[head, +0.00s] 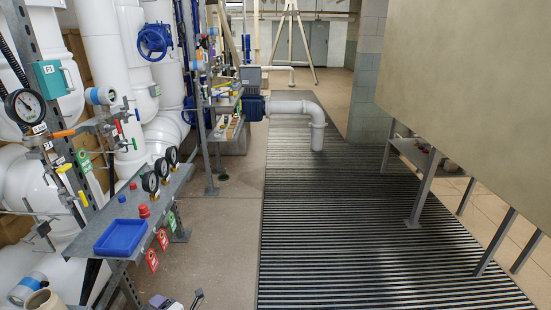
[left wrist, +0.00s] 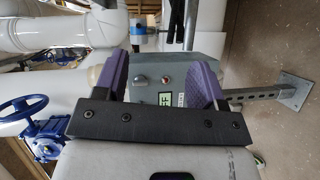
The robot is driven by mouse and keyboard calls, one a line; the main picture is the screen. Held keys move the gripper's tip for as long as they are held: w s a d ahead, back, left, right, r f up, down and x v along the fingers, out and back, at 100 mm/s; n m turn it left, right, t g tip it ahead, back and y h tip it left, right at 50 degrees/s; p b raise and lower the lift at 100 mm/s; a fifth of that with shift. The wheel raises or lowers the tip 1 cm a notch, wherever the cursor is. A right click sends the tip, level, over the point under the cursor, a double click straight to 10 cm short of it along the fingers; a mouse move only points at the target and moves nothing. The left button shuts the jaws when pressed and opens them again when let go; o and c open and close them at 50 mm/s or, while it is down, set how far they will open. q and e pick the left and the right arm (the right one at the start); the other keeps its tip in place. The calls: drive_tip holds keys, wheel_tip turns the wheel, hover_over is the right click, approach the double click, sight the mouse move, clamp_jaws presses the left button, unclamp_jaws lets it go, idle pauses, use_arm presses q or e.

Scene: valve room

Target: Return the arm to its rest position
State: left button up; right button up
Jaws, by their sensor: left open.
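My left gripper (left wrist: 160,66) shows in the left wrist view, with two purple fingers spread well apart on a black bar. Nothing is held between the fingers. Beyond them is a grey box with a small green display (left wrist: 165,98) and a round knob; I cannot tell its distance from the fingertips. In the head view, a small purple and grey part is cut off at the bottom edge; I cannot tell if it is my gripper. My right gripper is in neither view.
In the head view, a grey shelf (head: 150,212) at left carries a blue tray (head: 121,237) and several gauges. White pipes and a tall rack crowd the left side. A large beige panel (head: 470,80) stands at right. The floor grating (head: 340,240) is clear.

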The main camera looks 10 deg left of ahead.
use_arm(q)
drive_tip(key=w+d+r+m+t+h, duration=0.5)
drive_tip(key=w+r+m+t+h, duration=0.6)
drive_tip(key=r+m, duration=0.3)
drive_tip(key=s+d+r+m+g+h+p, duration=0.1)
drive_tip(key=s+d+r+m+g+h, duration=0.25)
drive_tip(key=s+r+m+h, duration=0.45)
drive_tip(key=s+d+r+m+g+y+p, duration=0.2)
drive_tip(key=s+d+m+p, duration=0.3)
drive_tip(key=s, duration=0.7)
drive_tip(key=s+d+r+m+g+y+p, duration=0.2)
drive_tip(key=s+d+m+p, duration=0.3)
drive_tip(key=s, duration=0.6)
drive_tip(key=s+d+f+m+g+p, duration=0.1)
drive_tip(key=s+d+f+g+p, duration=0.2)
drive_tip(key=s, duration=0.7)
drive_tip(key=s+f+g+p, duration=0.25)
drive_tip(key=s+f, duration=0.25)
drive_tip(key=s, duration=0.4)
wheel_tip(320, 180, up, 38)
drive_tip(key=p, duration=3.6)
drive_tip(key=shift+w+d+h+p, duration=0.2)
drive_tip(key=shift+d+h+p, duration=0.05)
drive_tip(key=shift+h+p, duration=0.15)
